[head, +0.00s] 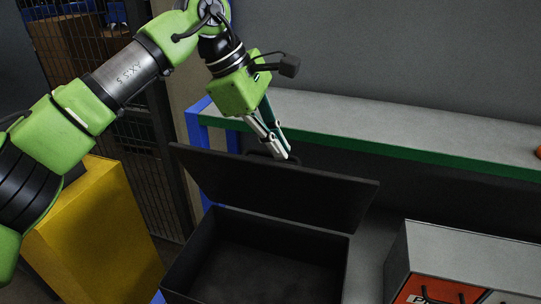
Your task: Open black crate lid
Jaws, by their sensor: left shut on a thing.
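The black crate (200,262) stands in the lower middle of the head view, and its dark inside shows. Its black lid (285,190) is raised and tilted up along the crate's far side. My left gripper (283,155) comes down from above to the lid's far upper edge. Its fingers are closed on a dark handle (262,154) at that edge, mostly hidden behind the lid. My right gripper is not in view.
A grey shelf with a green front edge (400,149) and blue posts (195,125) runs behind the lid. A grey box with orange fronts (470,245) stands at the lower right. A yellow block (95,235) and a wire mesh fence (165,150) are at the left.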

